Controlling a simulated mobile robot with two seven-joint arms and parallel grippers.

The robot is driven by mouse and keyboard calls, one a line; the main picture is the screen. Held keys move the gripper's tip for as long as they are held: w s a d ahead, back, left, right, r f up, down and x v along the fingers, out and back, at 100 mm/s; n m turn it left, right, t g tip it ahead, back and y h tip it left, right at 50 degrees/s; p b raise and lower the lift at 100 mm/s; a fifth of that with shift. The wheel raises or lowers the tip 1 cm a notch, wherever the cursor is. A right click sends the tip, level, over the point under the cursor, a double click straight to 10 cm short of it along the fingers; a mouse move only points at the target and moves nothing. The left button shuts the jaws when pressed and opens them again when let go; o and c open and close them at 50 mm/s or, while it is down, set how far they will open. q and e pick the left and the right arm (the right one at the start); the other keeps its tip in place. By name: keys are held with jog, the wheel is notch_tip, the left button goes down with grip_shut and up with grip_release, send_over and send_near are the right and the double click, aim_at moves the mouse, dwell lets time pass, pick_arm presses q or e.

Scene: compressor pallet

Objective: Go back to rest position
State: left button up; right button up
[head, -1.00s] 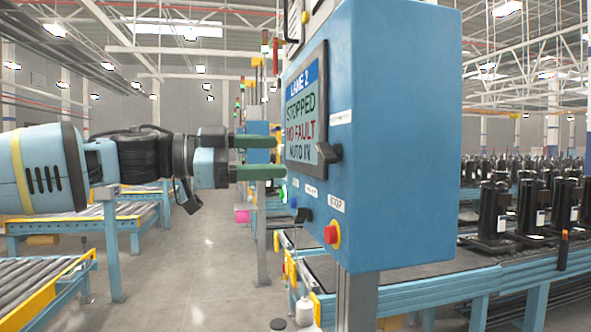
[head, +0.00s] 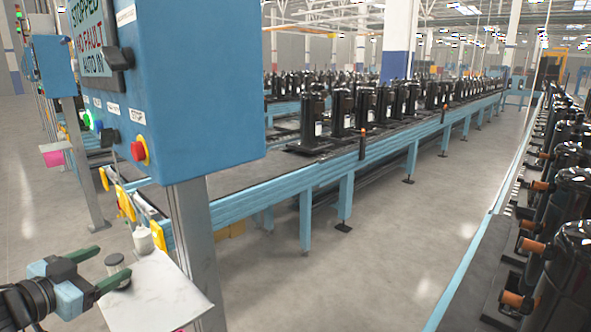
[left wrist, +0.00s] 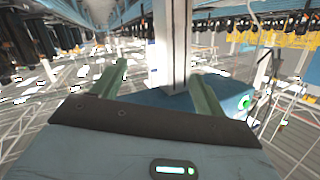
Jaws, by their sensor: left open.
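My left gripper (head: 108,267) is at the lower left of the head view. Its two green fingers are spread apart with nothing between them. It is below the blue control box (head: 190,80), clear of its buttons. In the left wrist view the open fingers (left wrist: 160,76) show again, with a grey post and the blue box (left wrist: 170,97) beyond them. My right gripper is in neither current view.
A grey post (head: 190,220) carries the box. A white sheet-like surface (head: 150,295) lies close right of the left gripper. A conveyor (head: 260,185) with black compressors (head: 315,115) runs behind. Another compressor row (head: 570,210) stands at the right. The floor (head: 390,240) between is clear.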

pick_arm(q)
jog(key=s+d+f+n+g+y, duration=0.25)
jog(key=s+f, duration=0.45)
jog(key=f, duration=0.4)
jog(key=s+d+f+n+g+y, duration=0.1)
jog(key=s+d+f+g, duration=0.4)
jog(key=f, duration=0.7)
jog(key=s+d+f+g, duration=0.2)
jog(key=s+d+f, duration=0.1)
jog(key=s, duration=0.4)
jog(key=s+d+f+g, duration=0.2)
jog(key=s+d, duration=0.1)
jog(key=s, duration=0.4)
jog(key=s+d+f+g, duration=0.2)
jog(key=s+d+f, duration=0.1)
jog(key=s, duration=0.5)
jog(key=w+d+f+t+h, duration=0.1)
jog(key=w+d+f+t, duration=0.1)
jog(key=w+f+t, duration=0.4)
jog(key=shift+w+d+f+n+t, duration=0.15)
jog(key=shift+w+f+n+t, duration=0.2)
jog(key=shift+f+t, duration=0.95)
jog(key=shift+f+g, duration=0.35)
